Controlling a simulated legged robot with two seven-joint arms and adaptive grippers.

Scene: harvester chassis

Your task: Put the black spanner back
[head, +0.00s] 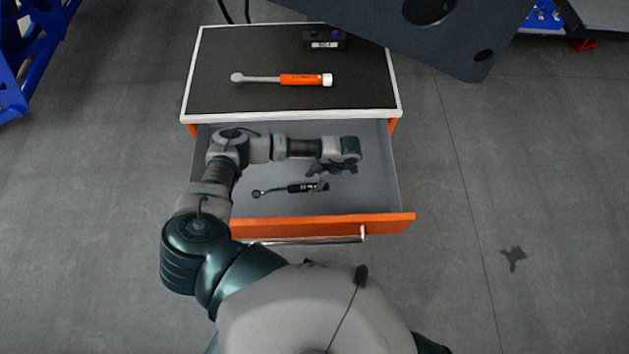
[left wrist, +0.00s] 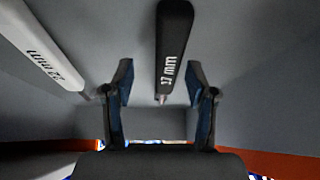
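The black spanner (head: 300,188) lies in the open grey drawer (head: 375,185), its ring end to the left and its black handle to the right. In the left wrist view its handle (left wrist: 173,45), marked 17 mm, shows beyond and between my fingers. My left gripper (head: 331,170) is low over the drawer, by the handle's right end. In the left wrist view the left gripper (left wrist: 158,78) is open, with space between each finger and the handle. A white handle (left wrist: 42,45), marked 22 mm, lies to the left there; my arm probably hides it in the head view. My right gripper is not in view.
The cabinet's black top (head: 220,95) carries an orange-handled spanner (head: 302,80) and a small black box (head: 324,40). The drawer has an orange front (head: 320,226). A large dark panel (head: 440,30) hangs over the top right.

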